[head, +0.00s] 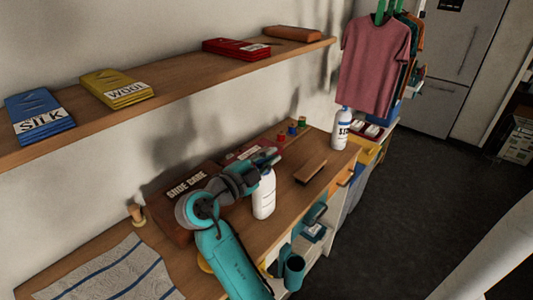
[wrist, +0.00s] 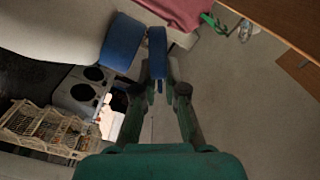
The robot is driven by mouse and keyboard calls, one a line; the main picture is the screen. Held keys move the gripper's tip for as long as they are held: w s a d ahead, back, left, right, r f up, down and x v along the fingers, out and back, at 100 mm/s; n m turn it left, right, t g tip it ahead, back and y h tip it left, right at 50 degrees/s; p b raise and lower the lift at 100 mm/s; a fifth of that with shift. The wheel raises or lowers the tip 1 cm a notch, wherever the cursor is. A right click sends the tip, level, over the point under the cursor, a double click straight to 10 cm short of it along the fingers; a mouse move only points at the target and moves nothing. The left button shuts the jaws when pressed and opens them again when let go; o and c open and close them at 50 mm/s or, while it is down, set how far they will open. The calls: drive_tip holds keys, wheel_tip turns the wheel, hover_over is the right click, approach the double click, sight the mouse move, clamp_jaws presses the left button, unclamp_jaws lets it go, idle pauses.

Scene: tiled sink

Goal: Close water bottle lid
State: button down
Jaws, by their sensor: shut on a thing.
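The white water bottle (head: 264,196) stands upright on the wooden worktop (head: 312,140), just beyond my arm in the head view. In the wrist view its pale body (wrist: 55,22) lies sideways at the upper left, ending in a blue collar (wrist: 121,42). The blue lid (wrist: 157,42) shows as a narrow strip beside the collar, with a small gap visible between them. My gripper (wrist: 160,82) is shut on the lid's edge. In the head view my gripper (head: 260,165) is at the bottle's top and hides much of the lid, so the hinge cannot be made out.
A second white bottle (head: 341,132) stands at the worktop's right end. A wooden block (head: 310,171) lies between the bottles. A shoe care box (head: 178,195) is behind my arm, and a striped cloth (head: 105,274) lies at left. A shelf (head: 175,87) runs above.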

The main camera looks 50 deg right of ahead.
drive_tip(key=shift+s+f+m, duration=0.2)
drive_tip(key=shift+f+m, duration=0.15)
drive_tip(key=shift+m, duration=0.65)
drive_tip(key=c, duration=1.4)
unclamp_jaws()
drive_tip(key=shift+o, duration=0.2)
drive_tip(key=a, duration=1.2)
drive_tip(key=shift+s, duration=0.25)
